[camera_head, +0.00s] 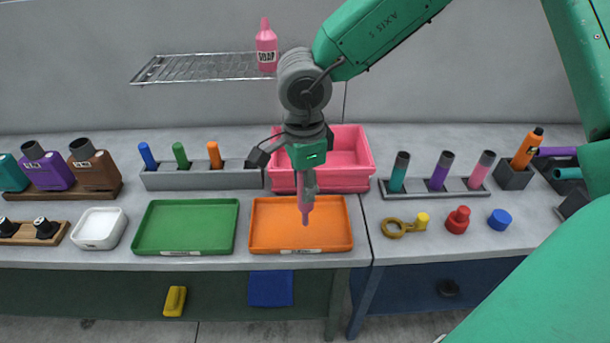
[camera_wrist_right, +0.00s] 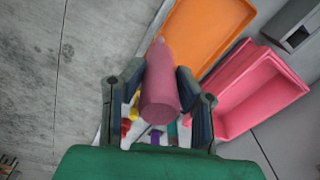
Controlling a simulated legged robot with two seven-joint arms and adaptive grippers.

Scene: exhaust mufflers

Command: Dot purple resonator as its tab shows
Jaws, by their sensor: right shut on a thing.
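My right gripper (camera_head: 304,180) is shut on a pink marker (camera_head: 306,207), its thin end down, above the orange tray. The right wrist view shows the marker (camera_wrist_right: 161,88) between both fingers (camera_wrist_right: 160,75). A purple bottle-shaped body (camera_head: 53,172) with a dark neck stands on a brown stand at left, between teal and brown ones; small white labels are too small to read. A purple tube (camera_head: 440,172) with a dark top stands in a grey rack at right. I cannot tell which is the resonator. My left gripper is not in view.
A grey rack (camera_head: 207,177) holds blue, green and orange markers. Green (camera_head: 187,225) and orange (camera_head: 262,240) trays lie in front. A pink bin (camera_head: 350,172) stands behind my gripper. A white dish (camera_head: 98,228) is left; a red knob (camera_head: 458,219) and blue cap (camera_head: 500,219) are right.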

